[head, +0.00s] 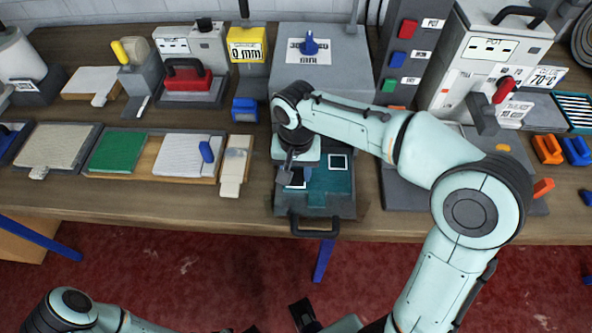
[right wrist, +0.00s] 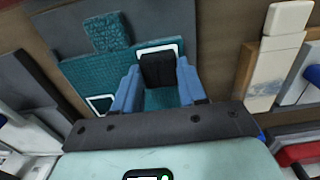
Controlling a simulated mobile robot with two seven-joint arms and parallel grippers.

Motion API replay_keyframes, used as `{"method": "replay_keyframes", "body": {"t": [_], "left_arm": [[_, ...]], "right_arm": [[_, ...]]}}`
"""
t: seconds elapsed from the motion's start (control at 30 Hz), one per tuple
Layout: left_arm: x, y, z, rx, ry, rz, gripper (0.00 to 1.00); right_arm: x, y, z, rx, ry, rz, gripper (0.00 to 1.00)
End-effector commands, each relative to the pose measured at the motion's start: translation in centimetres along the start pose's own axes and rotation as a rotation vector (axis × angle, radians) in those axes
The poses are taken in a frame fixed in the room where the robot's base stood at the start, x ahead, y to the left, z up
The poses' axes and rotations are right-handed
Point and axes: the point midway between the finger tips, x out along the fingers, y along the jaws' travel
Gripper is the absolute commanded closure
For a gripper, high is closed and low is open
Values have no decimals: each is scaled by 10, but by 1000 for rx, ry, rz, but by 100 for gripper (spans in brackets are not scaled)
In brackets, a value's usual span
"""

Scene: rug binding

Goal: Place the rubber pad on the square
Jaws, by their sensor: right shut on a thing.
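My right gripper (head: 291,178) reaches down over the teal mat (head: 334,183), at the mat's left side. In the right wrist view its blue fingers (right wrist: 158,85) are shut on a small black piece, which I take to be the rubber pad (right wrist: 158,70). The pad overlaps one white-outlined square (right wrist: 172,46) in that view; I cannot tell if it touches the mat.
A black handle (head: 314,228) sticks out at the mat's front edge. A textured teal patch (right wrist: 108,32) lies near it. A cream block (head: 234,168) and a tray with a green pad (head: 117,152) stand left. A grey machine (head: 322,60) stands behind.

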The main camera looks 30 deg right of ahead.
Motion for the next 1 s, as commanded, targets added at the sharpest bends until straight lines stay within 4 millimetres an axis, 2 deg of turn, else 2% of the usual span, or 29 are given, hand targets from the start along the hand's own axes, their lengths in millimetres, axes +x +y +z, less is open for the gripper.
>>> {"method": "replay_keyframes", "body": {"t": [0.37,0.4,0.47,0.5,0.8,0.93,1.0], "left_arm": [[2,-1,0,0,-1,0,57],[3,-1,0,0,-1,0,57],[2,-1,0,0,-1,0,57],[2,-1,0,0,-1,0,57],[0,0,0,0,0,0,57],[-3,1,0,0,1,0,57],[-5,2,0,1,2,1,57]], "right_arm": [[4,0,0,0,1,0,87],[5,0,0,0,1,0,55],[4,0,0,0,1,0,36],[4,0,0,0,1,0,33],[2,0,0,0,1,0,33],[-12,-1,-1,0,4,-2,33],[-24,-1,-1,0,5,-3,33]]}}
